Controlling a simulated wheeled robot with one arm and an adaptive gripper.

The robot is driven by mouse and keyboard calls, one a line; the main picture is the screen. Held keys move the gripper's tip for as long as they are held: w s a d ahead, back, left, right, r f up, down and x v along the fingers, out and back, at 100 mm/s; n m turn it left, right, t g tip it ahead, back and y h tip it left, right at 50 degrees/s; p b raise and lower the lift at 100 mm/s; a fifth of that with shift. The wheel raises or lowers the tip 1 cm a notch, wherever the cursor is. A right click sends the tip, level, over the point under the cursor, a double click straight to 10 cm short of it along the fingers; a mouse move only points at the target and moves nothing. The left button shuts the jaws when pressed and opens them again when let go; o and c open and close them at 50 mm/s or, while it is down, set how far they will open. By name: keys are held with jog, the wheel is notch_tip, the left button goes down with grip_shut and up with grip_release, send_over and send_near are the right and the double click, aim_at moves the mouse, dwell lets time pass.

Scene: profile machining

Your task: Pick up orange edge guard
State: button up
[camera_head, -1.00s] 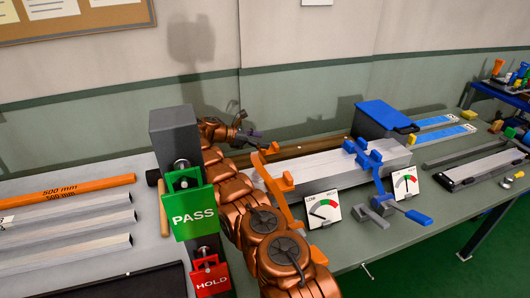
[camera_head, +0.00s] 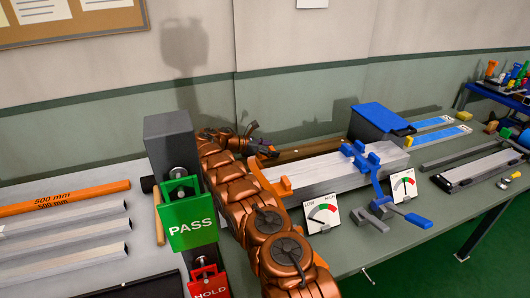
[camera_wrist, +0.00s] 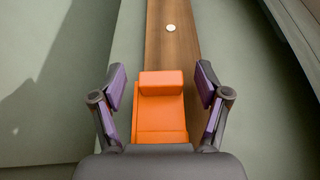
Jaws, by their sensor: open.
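The orange edge guard (camera_wrist: 161,108) is a block with a raised lip, at the near part of a brown wooden strip in the wrist view. My gripper (camera_wrist: 161,88) is open, with its dark, purple-padded fingers on either side of the guard and visible gaps between. I cannot tell its exact height over the guard. In the head view my gripper (camera_head: 262,148) is at the left end of the brown strip (camera_head: 305,150), behind the pale profile block. There the guard is mostly hidden by the gripper and hard to separate from other orange parts.
An orange clamp-like part (camera_head: 284,186) grips the left end of the pale profile block (camera_head: 325,172), close to my arm. A green PASS sign (camera_head: 190,215) stands left of my arm.

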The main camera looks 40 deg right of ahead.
jog(key=shift+s+d+f, duration=0.15)
jog(key=shift+d+f, duration=0.05)
jog(key=shift+d, duration=0.25)
jog(key=shift+c, duration=0.3)
jog(key=c, duration=1.1)
jog(key=shift+r, duration=0.1)
